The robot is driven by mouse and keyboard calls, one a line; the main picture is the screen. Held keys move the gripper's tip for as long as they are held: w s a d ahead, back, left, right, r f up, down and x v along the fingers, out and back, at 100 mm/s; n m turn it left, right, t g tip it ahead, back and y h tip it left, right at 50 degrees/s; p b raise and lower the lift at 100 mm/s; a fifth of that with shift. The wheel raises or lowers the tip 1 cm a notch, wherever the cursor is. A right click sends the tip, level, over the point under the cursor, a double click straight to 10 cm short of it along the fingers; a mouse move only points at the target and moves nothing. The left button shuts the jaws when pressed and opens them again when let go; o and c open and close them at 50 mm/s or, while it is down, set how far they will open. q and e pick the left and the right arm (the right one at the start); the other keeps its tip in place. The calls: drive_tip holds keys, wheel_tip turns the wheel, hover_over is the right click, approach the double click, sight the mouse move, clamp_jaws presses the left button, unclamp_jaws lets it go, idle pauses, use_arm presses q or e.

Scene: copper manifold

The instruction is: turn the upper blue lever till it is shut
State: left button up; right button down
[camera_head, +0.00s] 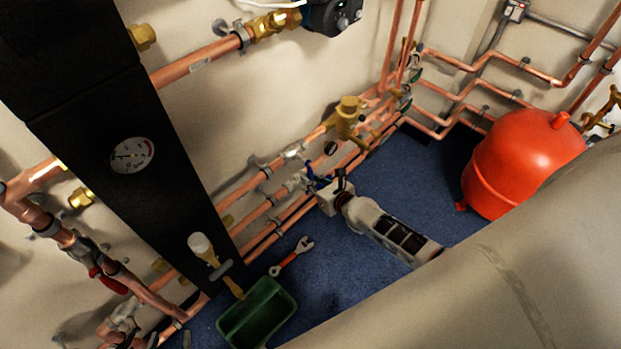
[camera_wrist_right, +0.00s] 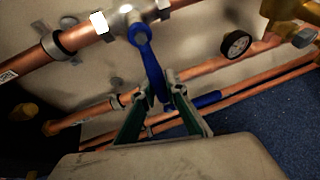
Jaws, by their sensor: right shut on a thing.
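The upper blue lever (camera_wrist_right: 151,65) hangs down and slightly right from its chrome valve (camera_wrist_right: 125,16) on the upper copper pipe in the right wrist view. Its lower end lies between the fingers of my right gripper (camera_wrist_right: 163,97), which is shut on it. A second, lower blue lever (camera_wrist_right: 207,100) lies along a lower pipe, just right of the fingers. In the head view, blue lever parts (camera_head: 311,173) show small beside my right gripper (camera_head: 325,186), partly hidden by it. My left gripper is not in view.
Several copper pipes run along the wall close to my right gripper. A round black gauge (camera_wrist_right: 236,44) and brass fittings (camera_head: 347,115) are nearby. A red tank (camera_head: 520,160), a green bin (camera_head: 257,314) and a red wrench (camera_head: 291,257) are on or near the blue floor.

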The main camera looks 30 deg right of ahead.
drive_tip(key=c, duration=2)
unclamp_jaws()
drive_tip(key=shift+s+a, duration=0.2)
drive_tip(key=shift+a, duration=0.2)
drive_tip(key=shift+w+d, duration=0.1)
drive_tip(key=shift+d, duration=0.05)
drive_tip(key=shift+d+r, duration=0.15)
drive_tip(key=shift+r, duration=0.2)
drive_tip(key=v, duration=1.1)
drive_tip(key=shift+s+f, duration=0.2)
drive_tip(key=shift+s, duration=0.3)
